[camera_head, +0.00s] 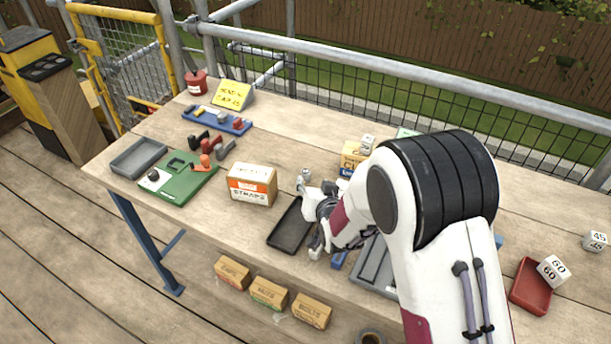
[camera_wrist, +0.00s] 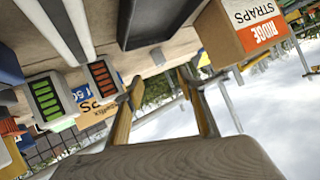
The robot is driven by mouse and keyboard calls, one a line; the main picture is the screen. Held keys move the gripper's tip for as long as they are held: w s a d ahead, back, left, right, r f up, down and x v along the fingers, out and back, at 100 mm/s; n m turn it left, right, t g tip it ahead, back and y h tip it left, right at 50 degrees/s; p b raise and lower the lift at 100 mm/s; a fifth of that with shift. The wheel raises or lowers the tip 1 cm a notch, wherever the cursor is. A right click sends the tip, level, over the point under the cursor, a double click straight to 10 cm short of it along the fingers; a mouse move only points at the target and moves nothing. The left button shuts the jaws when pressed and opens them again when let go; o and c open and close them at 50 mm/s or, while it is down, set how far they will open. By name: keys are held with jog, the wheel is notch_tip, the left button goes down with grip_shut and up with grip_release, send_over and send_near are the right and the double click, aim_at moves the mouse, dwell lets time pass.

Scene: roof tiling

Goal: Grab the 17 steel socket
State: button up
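My gripper (camera_head: 311,212) is over the near middle of the bench, beside a dark tray (camera_head: 290,226). In the wrist view my gripper (camera_wrist: 160,90) has its two fingers spread wide, with nothing between them. The same dark tray (camera_wrist: 130,32) shows upside down at the top of the wrist view. A small grey metallic piece (camera_wrist: 157,56) shows by the tray's edge. I cannot read a number on it or tell whether it is the 17 steel socket. No socket marked 17 is readable in either view. My arm hides part of the bench right of the gripper.
A straps box (camera_head: 252,184) stands left of my gripper. A grey compartment tray (camera_head: 374,268) lies right of it, partly behind my arm. A green board (camera_head: 180,182), blue tool tray (camera_head: 216,121) and grey tray (camera_head: 138,157) lie left. A red tray (camera_head: 530,287) lies far right.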

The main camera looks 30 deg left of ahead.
aim_at(307, 174)
jog(key=shift+x, duration=1.9)
jog(key=shift+w, duration=0.1)
jog(key=shift+x, duration=2.6)
grip_shut()
